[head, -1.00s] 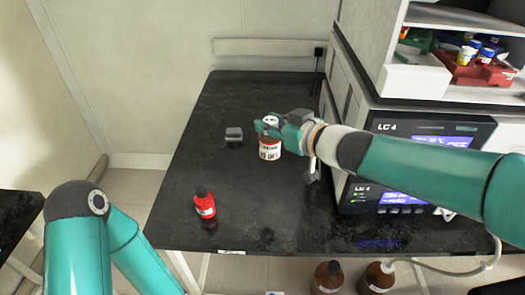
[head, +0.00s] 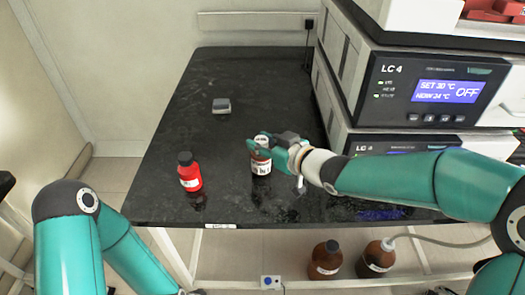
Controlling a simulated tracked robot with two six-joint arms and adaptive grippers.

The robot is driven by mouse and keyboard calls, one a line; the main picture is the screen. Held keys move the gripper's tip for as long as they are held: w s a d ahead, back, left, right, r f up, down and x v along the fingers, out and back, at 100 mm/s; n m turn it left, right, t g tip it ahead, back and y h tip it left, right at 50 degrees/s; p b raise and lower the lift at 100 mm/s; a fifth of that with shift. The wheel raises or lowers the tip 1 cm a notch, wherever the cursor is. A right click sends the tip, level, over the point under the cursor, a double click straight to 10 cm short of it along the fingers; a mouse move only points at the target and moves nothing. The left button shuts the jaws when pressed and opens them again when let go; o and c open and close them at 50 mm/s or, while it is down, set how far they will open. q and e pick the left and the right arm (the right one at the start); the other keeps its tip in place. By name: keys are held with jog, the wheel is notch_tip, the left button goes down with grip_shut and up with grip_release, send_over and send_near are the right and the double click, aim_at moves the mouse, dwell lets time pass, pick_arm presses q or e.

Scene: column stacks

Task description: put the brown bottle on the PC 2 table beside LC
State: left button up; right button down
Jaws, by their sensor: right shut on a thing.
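The brown bottle (head: 261,166), with a white label, is upright in my right gripper (head: 262,147). The gripper is shut around its upper part, coming from the right. The bottle is over the black table (head: 180,112), near its front half; I cannot tell whether its base touches the top. The LC unit (head: 428,90), marked LC 4, stands stacked at the right of the table. A small label (head: 220,226) on the table's front edge is too small to read. My left arm shows at the left, but its gripper is out of view.
A red bottle (head: 189,173) with a white label stands on the table left of the brown bottle. A small grey block (head: 221,105) lies further back. Two brown bottles (head: 325,260) (head: 376,258) stand below the table, one with a tube. The table's back left is clear.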

jog(key=shift+f, duration=0.7)
jog(key=c, duration=0.8)
grip_release()
jog(key=shift+s+d+r, duration=0.1)
jog(key=shift+s, duration=0.05)
jog(key=p+v, duration=0.1)
jog(key=v, duration=1)
jog(key=shift+s+d, duration=0.2)
jog(key=shift+s, duration=0.1)
